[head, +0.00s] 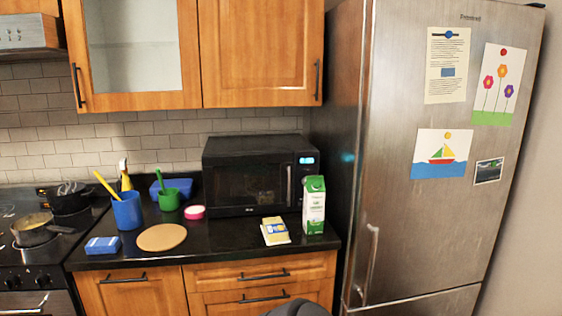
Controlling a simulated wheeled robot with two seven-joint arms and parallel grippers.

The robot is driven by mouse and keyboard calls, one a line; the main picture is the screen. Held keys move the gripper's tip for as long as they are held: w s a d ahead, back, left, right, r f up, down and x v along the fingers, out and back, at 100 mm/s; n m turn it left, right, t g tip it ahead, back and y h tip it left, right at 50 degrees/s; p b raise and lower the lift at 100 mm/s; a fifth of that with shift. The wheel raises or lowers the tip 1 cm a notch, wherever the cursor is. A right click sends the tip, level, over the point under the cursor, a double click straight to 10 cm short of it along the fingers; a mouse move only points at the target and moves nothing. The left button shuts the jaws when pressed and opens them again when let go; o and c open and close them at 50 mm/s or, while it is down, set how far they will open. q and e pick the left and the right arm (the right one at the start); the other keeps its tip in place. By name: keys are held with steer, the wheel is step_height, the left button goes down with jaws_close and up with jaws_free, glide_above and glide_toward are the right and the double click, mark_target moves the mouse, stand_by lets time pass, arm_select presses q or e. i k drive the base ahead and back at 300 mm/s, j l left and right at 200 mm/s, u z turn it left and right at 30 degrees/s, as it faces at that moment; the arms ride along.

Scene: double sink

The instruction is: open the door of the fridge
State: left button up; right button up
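The fridge (395,160) is a tall, brushed-metal unit on the right of the head view. Its large upper door is shut, with papers and drawings on it. A vertical metal handle (369,262) is at the lower left of this door. A lower door or drawer (430,304) shows below a seam at the bottom edge. Neither of my grippers is in view. A dark rounded shape at the bottom middle shows no fingers.
A black counter (215,240) left of the fridge holds a microwave (250,178), a green and white carton (314,205), cups and a round board (162,237). A stove (30,240) with pots is at far left. Wooden cabinets (255,50) hang above.

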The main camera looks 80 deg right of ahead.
mark_target(437, 233)
steer(key=z, duration=3.75)
